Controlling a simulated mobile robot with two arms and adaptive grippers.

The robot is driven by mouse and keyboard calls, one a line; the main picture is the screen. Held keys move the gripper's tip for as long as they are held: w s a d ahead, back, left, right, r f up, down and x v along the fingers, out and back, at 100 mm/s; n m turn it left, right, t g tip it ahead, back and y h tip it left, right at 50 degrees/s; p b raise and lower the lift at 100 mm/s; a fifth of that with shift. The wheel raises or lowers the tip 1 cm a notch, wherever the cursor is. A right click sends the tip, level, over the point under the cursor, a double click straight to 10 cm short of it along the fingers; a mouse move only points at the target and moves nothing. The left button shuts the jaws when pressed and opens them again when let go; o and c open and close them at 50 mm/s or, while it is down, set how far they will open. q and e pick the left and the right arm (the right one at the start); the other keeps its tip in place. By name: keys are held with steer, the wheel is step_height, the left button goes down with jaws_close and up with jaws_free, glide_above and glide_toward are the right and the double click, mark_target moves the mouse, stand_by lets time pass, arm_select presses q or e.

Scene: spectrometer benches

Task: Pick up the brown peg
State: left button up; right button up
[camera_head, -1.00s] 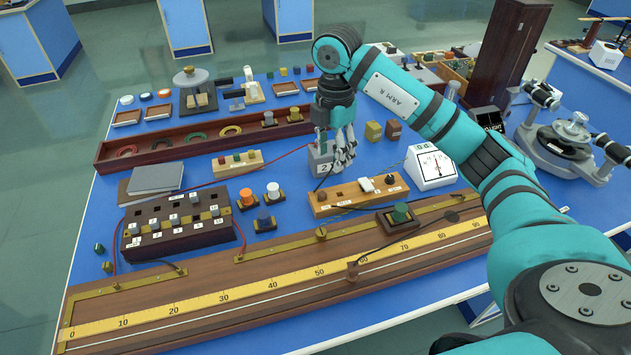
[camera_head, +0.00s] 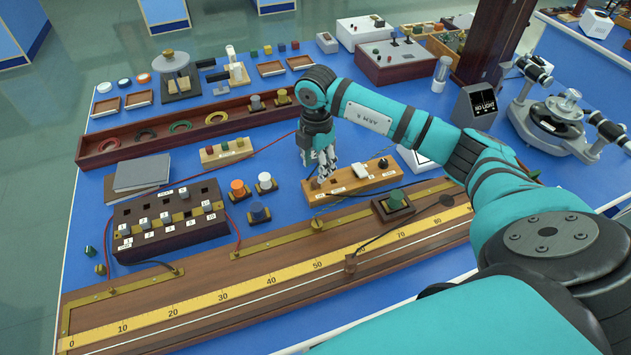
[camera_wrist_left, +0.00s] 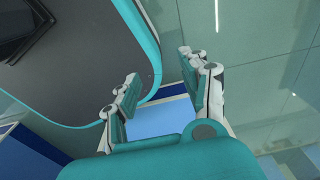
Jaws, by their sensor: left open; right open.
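A light wooden block (camera_head: 352,187) lies in the middle of the blue table in the head view, with a white part, a black knob and a small brown piece (camera_head: 318,184) at its left end. That piece may be the brown peg; it is small and partly covered by my fingers. My right gripper (camera_head: 322,178) is open, pointing down just above this left end. I cannot tell whether it touches. My left gripper (camera_wrist_left: 160,68) is open and empty in the left wrist view, away from the pegs.
A long wooden metre scale (camera_head: 230,306) runs along the front. A dark peg box (camera_head: 170,222) stands to the left. A red-brown tray (camera_head: 200,130) lies behind. A green-knobbed piece (camera_head: 395,200) sits right of the gripper. Small loose pieces (camera_head: 95,258) lie at the left edge.

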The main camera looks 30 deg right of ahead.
mark_target(316, 186)
steer(key=shift+f, duration=0.2)
steer(key=shift+s+f, duration=0.1)
steer(key=shift+f, duration=0.15)
steer(key=f+p, duration=0.1)
steer(key=f, duration=0.2)
steer(key=shift+w+f+p, duration=0.2)
steer(key=shift+f+p, duration=0.15)
steer(key=shift+f, duration=0.45)
arm_select(q)
steer(key=shift+w+r, duration=0.25)
steer(key=shift+r, duration=0.65)
arm_select(e)
jaws_close()
